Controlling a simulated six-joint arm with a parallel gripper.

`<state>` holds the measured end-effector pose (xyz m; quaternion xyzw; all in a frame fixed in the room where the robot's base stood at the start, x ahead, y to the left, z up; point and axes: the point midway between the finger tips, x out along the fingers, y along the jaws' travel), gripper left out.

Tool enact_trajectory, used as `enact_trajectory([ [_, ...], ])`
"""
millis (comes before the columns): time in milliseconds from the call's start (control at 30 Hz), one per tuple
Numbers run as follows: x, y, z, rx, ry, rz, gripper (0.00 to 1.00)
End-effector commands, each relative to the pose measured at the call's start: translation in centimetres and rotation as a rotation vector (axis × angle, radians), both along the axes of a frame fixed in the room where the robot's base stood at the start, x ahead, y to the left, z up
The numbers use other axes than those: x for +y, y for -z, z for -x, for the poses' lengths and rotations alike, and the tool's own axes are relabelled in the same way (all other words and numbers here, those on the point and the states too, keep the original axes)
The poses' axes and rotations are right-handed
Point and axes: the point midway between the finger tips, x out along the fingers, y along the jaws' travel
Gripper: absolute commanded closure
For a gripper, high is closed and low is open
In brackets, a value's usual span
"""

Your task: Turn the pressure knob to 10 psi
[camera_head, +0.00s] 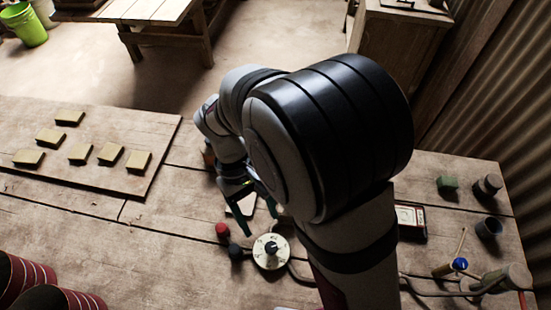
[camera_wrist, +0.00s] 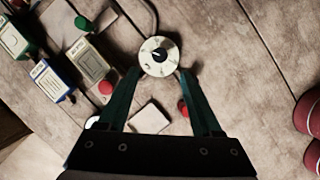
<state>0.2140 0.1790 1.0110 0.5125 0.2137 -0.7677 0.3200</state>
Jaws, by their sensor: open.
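The pressure knob is a small black knob (camera_head: 271,248) at the centre of a round cream dial (camera_head: 265,260) on the table, left of my arm. In the wrist view, the black knob (camera_wrist: 159,54) and dial (camera_wrist: 150,65) lie just beyond the fingertips, near the top centre. The dial's marks and the knob's pointing direction are too small to read surely. My gripper (camera_wrist: 160,74) is open and empty, its two dark green fingers spread to about the dial's width. In the head view my gripper (camera_head: 258,213) is behind the dial, partly hidden by my arm.
A red knob (camera_head: 222,230) and a dark knob (camera_head: 236,252) sit left of the dial. A pale tile (camera_wrist: 149,118) lies below the fingers. Labelled boxes (camera_wrist: 88,62) stand left in the wrist view. A board with several tan tiles (camera_head: 150,120) lies left.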

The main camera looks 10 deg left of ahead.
Motion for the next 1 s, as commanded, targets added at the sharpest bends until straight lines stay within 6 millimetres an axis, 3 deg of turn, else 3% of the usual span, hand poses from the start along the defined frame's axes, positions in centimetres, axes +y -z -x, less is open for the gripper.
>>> enact_trajectory([
  [100,-1.1,3.2,1.1,0.005,0.002,0.003,0.34],
  [300,-2.2,7.1,2.2,0.003,0.004,0.002,0.34],
  [467,-2.5,8.2,2.4,0.000,0.003,0.000,0.34],
  [700,-2.5,8.4,2.5,0.000,0.004,-0.001,0.34],
  [767,-2.5,8.4,2.5,0.000,0.004,-0.001,0.41],
  [1000,-2.5,8.3,2.5,-0.001,0.004,-0.002,0.84],
])
